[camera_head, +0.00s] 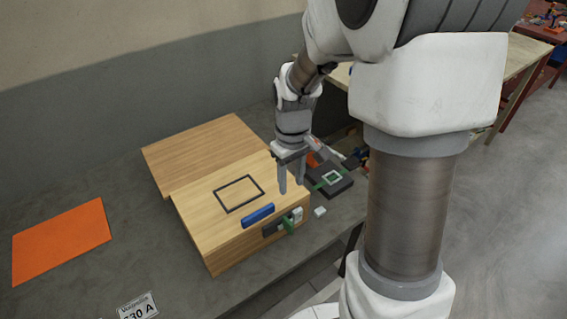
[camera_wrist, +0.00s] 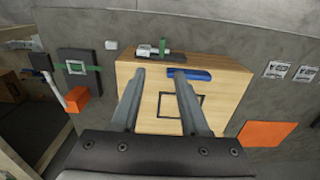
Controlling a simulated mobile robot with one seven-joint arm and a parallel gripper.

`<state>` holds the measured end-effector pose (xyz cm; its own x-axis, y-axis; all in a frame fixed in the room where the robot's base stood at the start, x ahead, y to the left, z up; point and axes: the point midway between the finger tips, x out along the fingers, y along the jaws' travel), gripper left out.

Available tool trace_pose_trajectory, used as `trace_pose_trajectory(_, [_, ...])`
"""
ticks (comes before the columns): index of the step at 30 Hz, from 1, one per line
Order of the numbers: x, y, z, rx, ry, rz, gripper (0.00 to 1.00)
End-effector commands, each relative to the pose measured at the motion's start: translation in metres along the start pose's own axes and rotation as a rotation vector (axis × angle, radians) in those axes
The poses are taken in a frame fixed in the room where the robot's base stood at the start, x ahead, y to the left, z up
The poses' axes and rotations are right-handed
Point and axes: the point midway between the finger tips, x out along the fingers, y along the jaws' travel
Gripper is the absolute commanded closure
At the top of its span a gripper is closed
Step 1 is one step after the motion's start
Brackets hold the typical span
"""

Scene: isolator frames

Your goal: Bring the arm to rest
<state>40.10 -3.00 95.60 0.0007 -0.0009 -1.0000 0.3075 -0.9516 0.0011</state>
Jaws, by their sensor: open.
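My gripper (camera_head: 291,178) is open and empty, pointing down above the right part of a wooden box (camera_head: 197,222). In the wrist view its two fingers (camera_wrist: 160,90) stand apart, with the box (camera_wrist: 224,92) beyond them. A dark square outline (camera_head: 239,194) is on the box top. A blue bar (camera_head: 258,215) lies near the box's front edge, and it also shows in the wrist view (camera_wrist: 190,74). I cannot tell how far the fingertips are above the box.
An orange sheet (camera_head: 62,240) lies at the left of the grey table (camera_head: 130,255). Green and grey parts (camera_head: 288,224) sit at the box's front. A dark block with a green strap (camera_head: 330,181) and a small white cube (camera_head: 320,211) lie to the right.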

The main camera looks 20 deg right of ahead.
Motion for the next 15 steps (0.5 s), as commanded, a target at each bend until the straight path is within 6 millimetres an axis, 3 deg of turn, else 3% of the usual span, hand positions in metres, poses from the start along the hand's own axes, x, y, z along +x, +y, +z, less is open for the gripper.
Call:
trace_pose_trajectory(8, [-0.011,-0.002,0.002,0.008,0.015,0.007,0.55])
trace_pose_trajectory(15, [-0.075,-0.016,0.022,0.068,0.113,0.047,0.55])
